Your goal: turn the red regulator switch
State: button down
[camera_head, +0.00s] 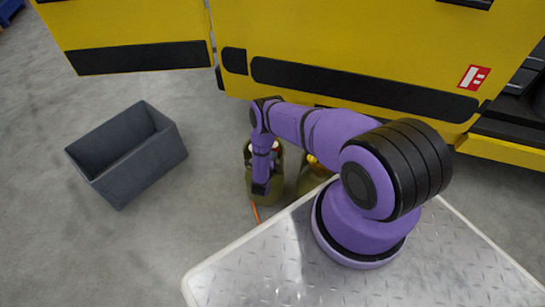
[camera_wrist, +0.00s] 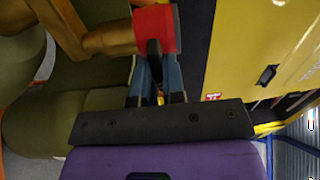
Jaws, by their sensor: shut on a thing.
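The red regulator switch (camera_wrist: 155,20) shows at the top of the wrist view, at the end of a brass-coloured fitting (camera_wrist: 112,40). My gripper (camera_wrist: 157,68) has its two blue fingers against the switch, with a dark part between them, and it is shut on the switch. The contact is partly hidden. The fitting belongs to an olive-green gas cylinder (camera_wrist: 70,105). In the head view, my arm hangs down in front of this cylinder (camera_head: 278,180) and hides most of it. The fingertips cannot be made out there.
A second olive cylinder (camera_head: 306,183) stands close on the right, partly behind my arm. An orange hose (camera_head: 256,214) lies on the floor below. A yellow vehicle (camera_head: 330,45) with black bumper strips stands behind. An empty grey crate (camera_head: 135,170) is at left, with clear floor around it.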

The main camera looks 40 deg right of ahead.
dwell(0.4)
jog(key=c, duration=1.2)
grip_release()
jog(key=v, duration=1)
jog(key=shift+s+a, duration=0.3)
